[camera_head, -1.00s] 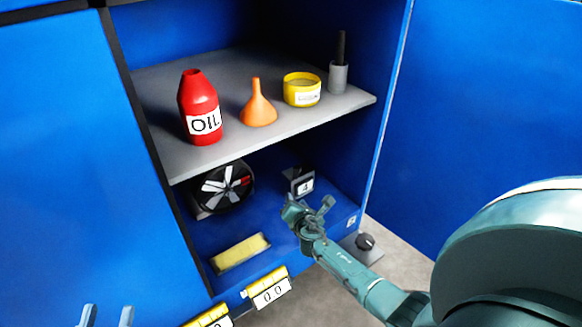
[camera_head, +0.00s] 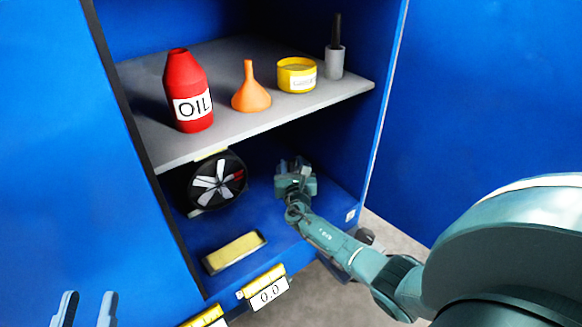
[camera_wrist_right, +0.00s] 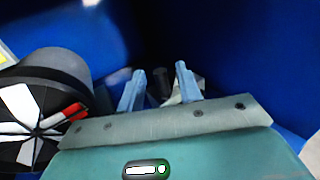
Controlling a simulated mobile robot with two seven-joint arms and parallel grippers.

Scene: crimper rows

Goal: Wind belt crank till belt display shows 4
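My right gripper (camera_head: 294,165) reaches into the lower compartment of the blue cabinet. In the right wrist view its two pale blue fingers (camera_wrist_right: 159,72) are apart. A dark, small cylindrical part (camera_wrist_right: 161,82) shows between or just beyond them; I cannot tell whether it is the crank's handle or whether they touch it. The small display unit seen earlier at this spot is hidden behind my gripper. A counter plate (camera_head: 268,291) on the front edge reads about 0.0; I cannot tell which display is the belt display. My left gripper (camera_head: 88,294) is open and empty at lower left.
A black wheel with white spokes and a red mark (camera_head: 217,182) stands left of my right gripper. A yellow block (camera_head: 235,250) lies in front. The grey shelf (camera_head: 245,125) above holds a red oil bottle (camera_head: 188,90), orange funnel (camera_head: 250,90), yellow tin (camera_head: 297,75) and grey holder (camera_head: 335,62).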

